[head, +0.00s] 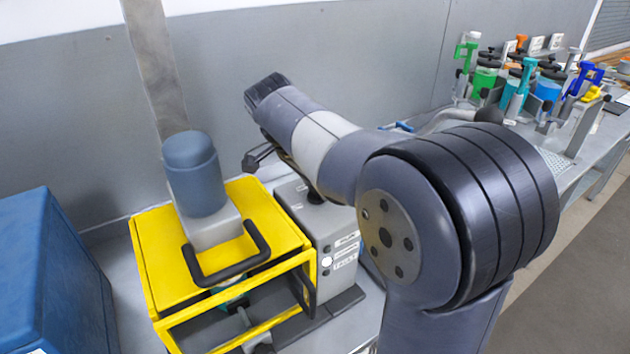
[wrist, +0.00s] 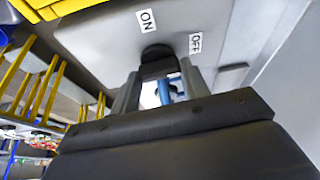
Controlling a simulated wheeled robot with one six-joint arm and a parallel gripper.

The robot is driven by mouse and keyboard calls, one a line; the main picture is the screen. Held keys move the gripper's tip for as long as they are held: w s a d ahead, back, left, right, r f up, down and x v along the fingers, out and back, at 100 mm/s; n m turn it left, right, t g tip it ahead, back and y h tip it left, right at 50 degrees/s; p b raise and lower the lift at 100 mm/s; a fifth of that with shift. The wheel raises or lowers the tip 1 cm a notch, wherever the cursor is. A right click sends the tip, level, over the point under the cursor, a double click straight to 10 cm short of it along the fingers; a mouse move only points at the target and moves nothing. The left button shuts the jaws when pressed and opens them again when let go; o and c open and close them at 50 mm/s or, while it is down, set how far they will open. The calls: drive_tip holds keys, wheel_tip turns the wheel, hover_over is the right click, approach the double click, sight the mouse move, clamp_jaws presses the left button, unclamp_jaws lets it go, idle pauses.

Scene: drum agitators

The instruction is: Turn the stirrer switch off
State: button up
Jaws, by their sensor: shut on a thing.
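A grey control box (head: 338,232) stands against the right side of the yellow stirrer frame (head: 163,262). In the wrist view its grey face (wrist: 100,42) carries an ON label (wrist: 147,21) and an OFF label (wrist: 195,44). The black stirrer switch (wrist: 157,62) sits just below these labels in the picture. My gripper (wrist: 160,82) is shut on the switch, one finger on each side of it. The switch's exact setting is not clear. In the head view my arm hangs over the box and largely hides the gripper and switch.
A blue-grey motor (head: 193,172) and black handle (head: 228,262) top the yellow frame. A blue block (head: 50,275) stands at the left. Bottles and coloured clamps (head: 520,85) stand on the bench at the back right. A grey wall (head: 340,60) runs behind.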

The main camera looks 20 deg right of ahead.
drive_tip(key=shift+m, duration=0.5)
drive_tip(key=o, duration=1)
drive_tip(key=v, duration=1)
drive_tip(key=shift+w+a+r, duration=0.2)
drive_tip(key=shift+r, duration=0.2)
drive_tip(key=x, duration=1.1)
drive_tip(key=shift+s, duration=0.25)
